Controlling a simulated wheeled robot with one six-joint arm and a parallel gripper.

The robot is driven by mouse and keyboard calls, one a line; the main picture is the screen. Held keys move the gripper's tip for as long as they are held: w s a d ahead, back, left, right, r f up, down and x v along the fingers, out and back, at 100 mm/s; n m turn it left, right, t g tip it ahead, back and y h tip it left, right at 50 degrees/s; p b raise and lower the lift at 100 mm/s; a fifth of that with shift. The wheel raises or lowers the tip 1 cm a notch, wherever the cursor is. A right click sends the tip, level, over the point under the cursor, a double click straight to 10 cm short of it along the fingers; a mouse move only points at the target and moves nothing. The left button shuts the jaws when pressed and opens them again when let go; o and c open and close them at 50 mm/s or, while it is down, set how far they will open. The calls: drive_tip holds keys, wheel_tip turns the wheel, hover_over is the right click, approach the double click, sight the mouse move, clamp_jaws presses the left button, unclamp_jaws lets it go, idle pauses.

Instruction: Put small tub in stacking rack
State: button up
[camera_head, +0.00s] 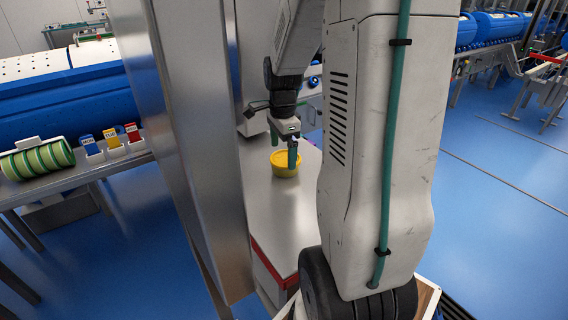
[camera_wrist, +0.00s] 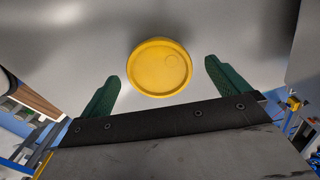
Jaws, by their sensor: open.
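A small yellow tub (camera_head: 284,170) with a lid stands upright on a grey metal table top (camera_head: 285,215) in the head view. In the wrist view the yellow tub (camera_wrist: 160,68) shows from above, just beyond and between the fingertips. My gripper (camera_head: 293,158) points down above the tub in the head view. Its two green fingers are wide apart with nothing between them; my gripper also shows in the wrist view (camera_wrist: 163,78). I cannot tell if a finger touches the tub. No stacking rack can be made out for sure.
A metal post (camera_head: 195,130) stands left of the table and hides part of the scene. A side bench at left holds a green-striped roll (camera_head: 38,159) and small blue, yellow and red boxes (camera_head: 112,139). The table top in front of the tub is bare.

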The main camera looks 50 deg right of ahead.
sight(284, 158)
wheel_tip(284, 158, down, 4)
drive_tip(key=shift+s+r, duration=0.15)
drive_tip(key=shift+r, duration=0.1)
drive_tip(key=c, duration=1.1)
drive_tip(key=shift+r, duration=0.15)
drive_tip(key=shift+c, duration=0.2)
